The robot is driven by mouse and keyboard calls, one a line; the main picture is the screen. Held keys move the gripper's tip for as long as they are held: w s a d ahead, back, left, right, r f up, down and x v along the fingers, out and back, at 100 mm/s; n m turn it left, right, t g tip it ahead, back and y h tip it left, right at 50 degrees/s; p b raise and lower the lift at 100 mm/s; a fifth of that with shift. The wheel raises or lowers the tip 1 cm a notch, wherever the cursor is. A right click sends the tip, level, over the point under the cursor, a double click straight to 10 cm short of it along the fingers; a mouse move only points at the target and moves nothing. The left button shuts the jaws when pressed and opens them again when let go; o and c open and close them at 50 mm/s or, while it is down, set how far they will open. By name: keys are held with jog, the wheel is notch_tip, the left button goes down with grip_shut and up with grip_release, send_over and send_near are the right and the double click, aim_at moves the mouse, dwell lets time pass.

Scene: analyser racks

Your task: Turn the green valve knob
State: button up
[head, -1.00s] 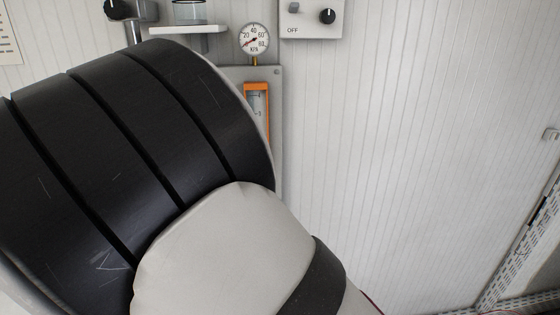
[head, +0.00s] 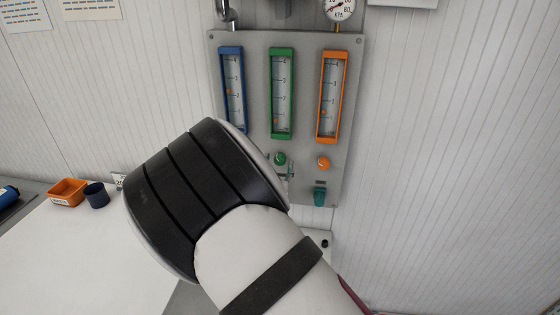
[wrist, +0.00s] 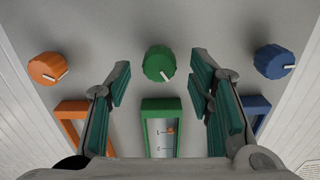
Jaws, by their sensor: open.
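The green valve knob (head: 280,159) sits on the grey panel (head: 352,90) below the green-framed flow tube (head: 281,92). In the wrist view the green knob (wrist: 158,64) shows upside down, with a pale pointer mark at its lower right. My gripper (wrist: 160,80) is open, its teal-padded fingers left and right of the green knob with gaps on both sides. Whether the fingertips reach the knob's depth I cannot tell. In the head view my arm covers most of the gripper.
The orange knob (wrist: 48,67) and blue knob (wrist: 274,61) flank the green one, outside my fingers. In the head view the orange knob (head: 323,163) shows, while the blue one is hidden. An orange bin (head: 67,192) and dark cup (head: 97,195) stand on the left counter.

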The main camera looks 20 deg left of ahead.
jog(key=shift+x, duration=1.45)
grip_shut()
jog(key=shift+s+r+n+p, duration=0.1)
jog(key=shift+n+p, duration=0.55)
jog(key=shift+n, duration=1.05)
grip_release()
